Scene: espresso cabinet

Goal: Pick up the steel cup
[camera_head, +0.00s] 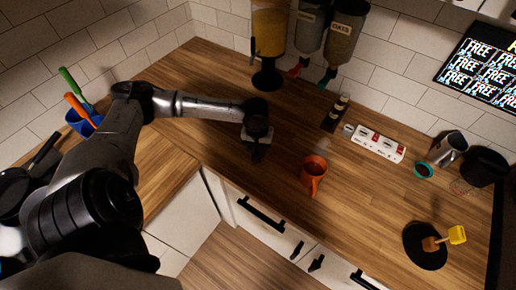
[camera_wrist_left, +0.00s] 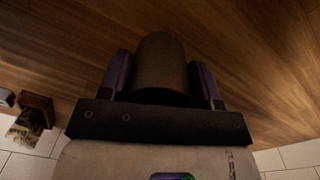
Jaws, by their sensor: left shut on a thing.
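My left gripper (camera_head: 256,150) is over the wooden counter, left of the orange mug. In the left wrist view, the gripper (camera_wrist_left: 163,88) is shut on a dark, rounded cylinder (camera_wrist_left: 162,62), with one finger on each side. The cylinder looks brownish in the dim light, and I cannot tell if it is the steel cup. In the head view the gripper mostly hides it. A separate shiny steel vessel (camera_head: 449,149) is at the counter's right back. My right gripper is not in view.
An orange mug (camera_head: 313,173) stands near the counter's front edge. A white power strip (camera_head: 377,143) and a small bottle rack (camera_head: 336,113) lie behind it. A black round plate (camera_head: 422,254) is at the right front.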

